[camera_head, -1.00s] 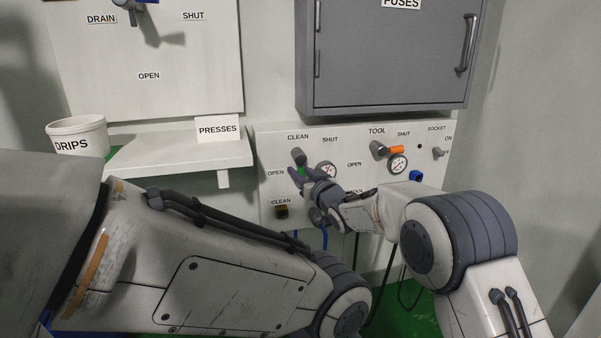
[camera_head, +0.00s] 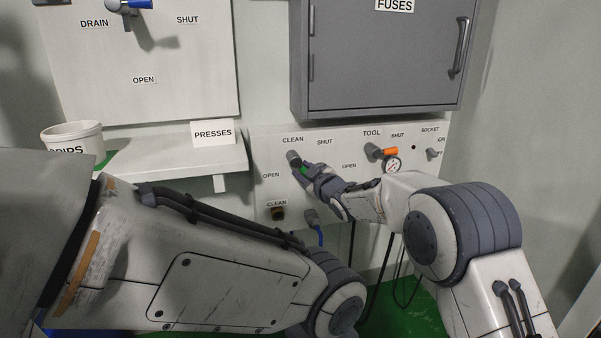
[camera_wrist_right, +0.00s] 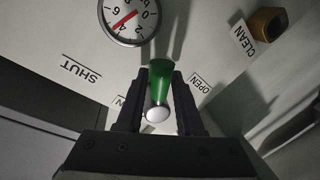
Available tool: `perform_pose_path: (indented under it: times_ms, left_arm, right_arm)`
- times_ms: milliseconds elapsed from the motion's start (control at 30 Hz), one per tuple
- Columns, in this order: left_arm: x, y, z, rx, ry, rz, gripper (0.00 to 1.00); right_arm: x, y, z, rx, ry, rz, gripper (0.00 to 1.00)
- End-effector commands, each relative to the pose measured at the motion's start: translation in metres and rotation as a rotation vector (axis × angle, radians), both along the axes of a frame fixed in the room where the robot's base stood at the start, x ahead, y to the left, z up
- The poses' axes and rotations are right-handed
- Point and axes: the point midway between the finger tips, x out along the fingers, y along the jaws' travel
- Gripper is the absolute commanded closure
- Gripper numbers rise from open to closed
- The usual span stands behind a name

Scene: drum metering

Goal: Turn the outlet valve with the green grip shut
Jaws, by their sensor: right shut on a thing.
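The outlet valve with the green grip (camera_head: 303,167) sits on the panel under the CLEAN label, with a grey hub (camera_head: 293,155). Its grip slants down to the right, between the OPEN label at lower left and the SHUT label at upper right. My right gripper (camera_head: 304,171) is shut on the green grip. In the right wrist view the green grip (camera_wrist_right: 162,78) with its pale round end lies between the two dark fingers (camera_wrist_right: 159,101). My left arm crosses the lower left of the head view; its gripper is out of view.
A TOOL valve with an orange grip (camera_head: 386,152) and a gauge (camera_head: 391,165) are to the right. A pressure gauge (camera_wrist_right: 127,14) shows in the wrist view. The grey FUSES cabinet (camera_head: 385,60) hangs above. A shelf (camera_head: 175,160) with a white bucket (camera_head: 75,134) is left.

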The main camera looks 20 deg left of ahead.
Motion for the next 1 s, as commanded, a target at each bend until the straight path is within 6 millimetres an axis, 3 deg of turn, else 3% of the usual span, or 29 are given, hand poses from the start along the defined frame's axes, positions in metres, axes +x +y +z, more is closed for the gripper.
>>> perform_pose_path:
  times_ms: [267, 1000]
  left_arm:
    - [0.0, 0.0, -0.013, 0.0, 0.0, 0.0, 0.5]
    - [0.0, 0.0, -0.075, 0.0, 0.0, 0.0, 0.5]
  right_arm:
    - [0.004, -0.005, 0.006, -0.215, -0.15, 0.001, 1.0]
    - [0.008, -0.012, 0.025, -0.706, -0.481, 0.001, 1.0]
